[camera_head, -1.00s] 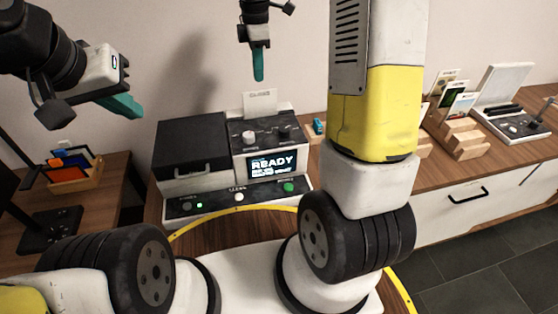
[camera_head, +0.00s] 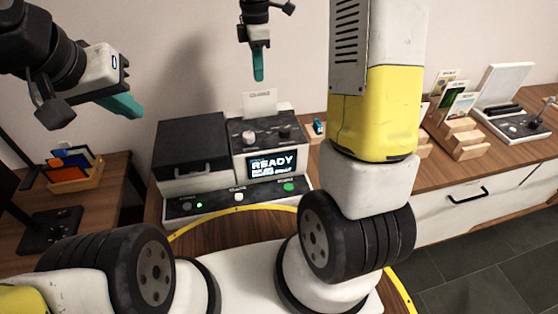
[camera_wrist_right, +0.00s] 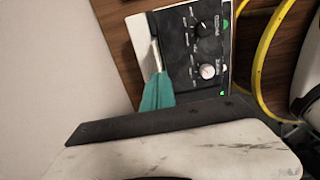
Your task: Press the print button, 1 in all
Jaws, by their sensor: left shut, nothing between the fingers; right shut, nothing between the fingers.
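The machine (camera_head: 235,150) has a dark lid at left and a screen (camera_head: 271,165) reading READY above smaller text I cannot read. Its front strip carries a bright green button (camera_head: 288,187) at right, a white button (camera_head: 238,196) in the middle and a dark green one (camera_head: 187,205) at left. Their labels are too small to read. My right gripper (camera_head: 258,76) is shut and empty, above and behind the machine; its teal fingers (camera_wrist_right: 157,92) show over the knob panel in the wrist view. My left gripper (camera_head: 135,110) is shut and empty in the air at upper left.
A white card (camera_head: 259,102) stands upright at the machine's back. Two knobs (camera_head: 248,136) sit on its top panel. A card rack (camera_head: 70,168) stands on the left table. Wooden card holders (camera_head: 462,138) and a white-backed device (camera_head: 508,90) are on the right counter.

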